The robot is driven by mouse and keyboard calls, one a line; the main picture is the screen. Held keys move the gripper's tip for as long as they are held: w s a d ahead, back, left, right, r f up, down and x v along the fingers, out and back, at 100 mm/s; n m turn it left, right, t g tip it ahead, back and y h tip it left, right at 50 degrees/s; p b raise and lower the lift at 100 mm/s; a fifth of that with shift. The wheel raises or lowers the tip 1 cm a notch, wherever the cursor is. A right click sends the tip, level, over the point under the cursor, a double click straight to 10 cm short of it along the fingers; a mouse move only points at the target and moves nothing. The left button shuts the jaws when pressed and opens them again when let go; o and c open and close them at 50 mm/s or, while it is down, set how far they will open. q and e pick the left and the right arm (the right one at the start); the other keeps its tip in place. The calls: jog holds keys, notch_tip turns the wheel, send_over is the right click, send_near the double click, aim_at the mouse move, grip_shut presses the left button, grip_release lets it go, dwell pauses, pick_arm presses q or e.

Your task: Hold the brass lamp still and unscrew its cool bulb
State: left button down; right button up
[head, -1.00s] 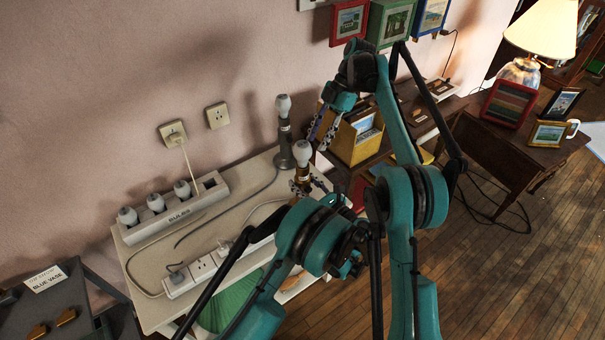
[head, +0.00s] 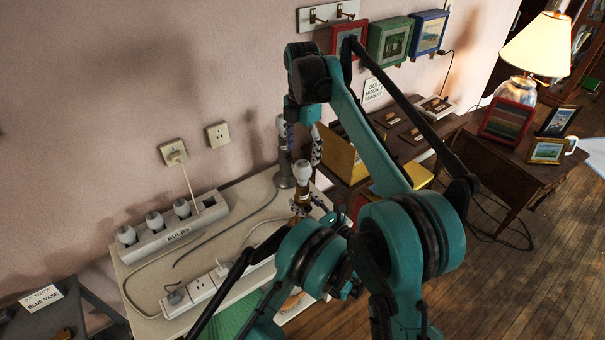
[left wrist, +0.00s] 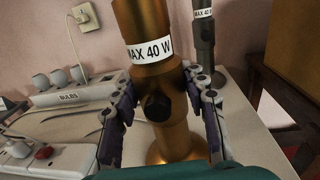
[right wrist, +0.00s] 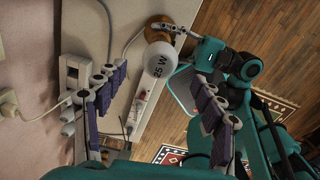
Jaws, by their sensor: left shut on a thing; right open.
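The brass lamp (head: 301,196) stands upright near the right end of the pale cabinet top, with a white bulb (head: 303,171) in its top. In the left wrist view its brass body (left wrist: 145,25) carries a "MAX 40 W" label. My left gripper (left wrist: 163,115) is shut on the lamp body, one finger on each side. My right gripper (head: 301,146) is open and empty, above the bulb. In the right wrist view the bulb (right wrist: 159,62), marked "25 W", lies beyond and between the open fingers (right wrist: 152,85), apart from them.
A grey lamp (head: 285,172) with its own white bulb stands close behind the brass lamp. A strip labelled "BULBS" (head: 175,232) holds several bulbs at left. A power strip (head: 205,287) and cables lie in front. A yellow box (head: 343,155) stands to the right.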

aim_at(302, 163)
jog(key=shift+f, duration=3.15)
jog(key=c, duration=1.5)
jog(key=n, duration=0.9)
jog(key=o, duration=1.4)
jog(key=shift+o, duration=0.2)
